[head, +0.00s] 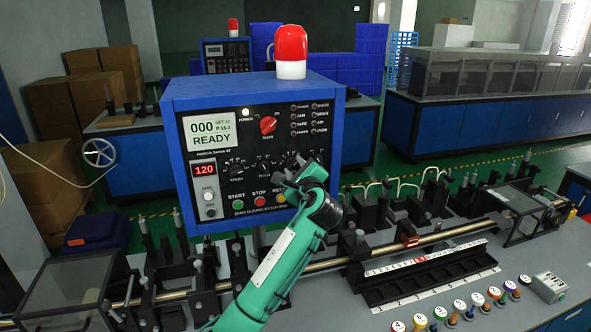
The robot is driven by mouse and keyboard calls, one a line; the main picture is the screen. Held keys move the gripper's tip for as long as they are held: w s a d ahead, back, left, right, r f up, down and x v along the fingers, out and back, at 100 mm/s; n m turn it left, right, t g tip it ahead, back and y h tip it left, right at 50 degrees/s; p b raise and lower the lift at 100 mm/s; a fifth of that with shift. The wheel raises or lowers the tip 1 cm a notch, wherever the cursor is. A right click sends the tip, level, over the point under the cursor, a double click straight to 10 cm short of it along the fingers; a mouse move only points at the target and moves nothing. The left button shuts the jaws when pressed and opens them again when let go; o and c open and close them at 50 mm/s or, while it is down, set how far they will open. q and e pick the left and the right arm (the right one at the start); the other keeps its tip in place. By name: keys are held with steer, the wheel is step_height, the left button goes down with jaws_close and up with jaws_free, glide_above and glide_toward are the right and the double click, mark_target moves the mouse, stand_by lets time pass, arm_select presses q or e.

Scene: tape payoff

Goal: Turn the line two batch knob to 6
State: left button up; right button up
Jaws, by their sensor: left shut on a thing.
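A blue control box (174,165) with a black front panel stands in the middle. Its screen (208,134) reads 000 and READY, with small set values at its right. Below the screen is a red 120 readout (205,169). The speed knob (237,168) and pitch knob (267,165) show in a row. My left gripper (298,181), on a green arm from below, is at the right of this row, shut on what appears to be the batch knob. The gripper covers that knob and its label, so its setting cannot be read. My right gripper is not in view.
A red selector knob (268,125) sits higher on the panel, and green, red and yellow buttons lie below the knobs. A red beacon (291,45) tops the box. A machine bed with a long rod (330,262) and a ruler strip (425,257) runs beneath.

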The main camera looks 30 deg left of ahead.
arm_select(q)
steer(key=n+b, duration=0.2)
steer(key=n, duration=0.2)
steer(key=shift+f, duration=0.1)
steer(key=n+b, duration=0.2)
steer(key=n, duration=0.1)
steer(key=shift+n+b, duration=0.4)
steer(key=n+b, duration=0.3)
steer(key=n, duration=0.2)
steer(key=shift+b, duration=0.35)
steer(key=n, duration=0.1)
steer(key=n+b, duration=0.2)
steer(key=n, duration=0.1)
steer(key=shift+r, duration=0.25)
steer(key=shift+r+n+b, duration=0.1)
steer(key=shift+n+b, duration=0.25)
steer(key=shift+n, duration=0.15)
steer(key=o, duration=1)
